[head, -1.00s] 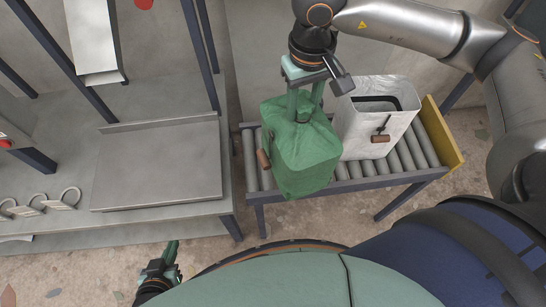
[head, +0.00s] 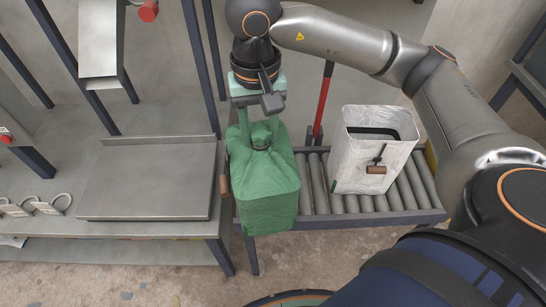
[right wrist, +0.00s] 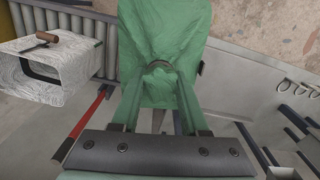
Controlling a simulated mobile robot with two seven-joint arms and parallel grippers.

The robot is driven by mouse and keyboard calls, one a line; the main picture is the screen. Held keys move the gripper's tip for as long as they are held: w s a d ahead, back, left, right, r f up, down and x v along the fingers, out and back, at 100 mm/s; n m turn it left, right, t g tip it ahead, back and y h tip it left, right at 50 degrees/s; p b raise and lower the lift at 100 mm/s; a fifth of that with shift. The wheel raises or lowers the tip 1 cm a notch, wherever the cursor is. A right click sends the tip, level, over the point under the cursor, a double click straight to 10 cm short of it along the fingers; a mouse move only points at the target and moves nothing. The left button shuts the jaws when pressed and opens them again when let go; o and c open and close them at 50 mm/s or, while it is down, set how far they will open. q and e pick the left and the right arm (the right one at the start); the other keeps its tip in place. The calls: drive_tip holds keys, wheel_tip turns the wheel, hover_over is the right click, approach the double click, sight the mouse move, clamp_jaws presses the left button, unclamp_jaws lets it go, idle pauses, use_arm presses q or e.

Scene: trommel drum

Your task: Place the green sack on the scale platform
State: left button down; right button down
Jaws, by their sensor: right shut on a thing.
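The green sack (head: 264,185) hangs upright from my right gripper (head: 259,140), which is shut on its top. In the head view it is in front of the left end of the roller conveyor, close to the bench edge. In the right wrist view the sack (right wrist: 165,50) fills the space beyond the fingers (right wrist: 158,120). The scale platform (head: 150,185) is a flat grey plate on the bench, left of the sack; its top is bare. I cannot tell the exact height of the sack over the rollers. My left gripper is not in view.
A white sack (head: 375,165) with a brown handle stands on the roller conveyor (head: 410,190). A red-handled tool (head: 323,100) stands behind the conveyor. Dark posts (head: 190,60) rise behind the platform. Metal rings (head: 40,205) lie on the bench to its left.

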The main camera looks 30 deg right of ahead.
drive_tip(key=shift+m+b, duration=0.65)
drive_tip(key=shift+m, duration=0.05)
drive_tip(key=shift+w+d, duration=0.1)
drive_tip(key=shift+w+d+m, duration=0.15)
drive_tip(key=shift+d+m, duration=0.05)
drive_tip(key=shift+m, duration=0.1)
drive_tip(key=w+d+f, duration=0.1)
drive_tip(key=d, duration=0.1)
drive_tip(key=w+d+f, duration=0.1)
drive_tip(key=w+d, duration=0.1)
drive_tip(key=w+d+f, duration=0.2)
drive_tip(key=d, duration=0.1)
drive_tip(key=shift+w, duration=0.25)
drive_tip(key=w+d+f, duration=0.3)
drive_tip(key=f, duration=0.5)
drive_tip(key=shift+d+f, duration=0.15)
drive_tip(key=shift+f, duration=0.15)
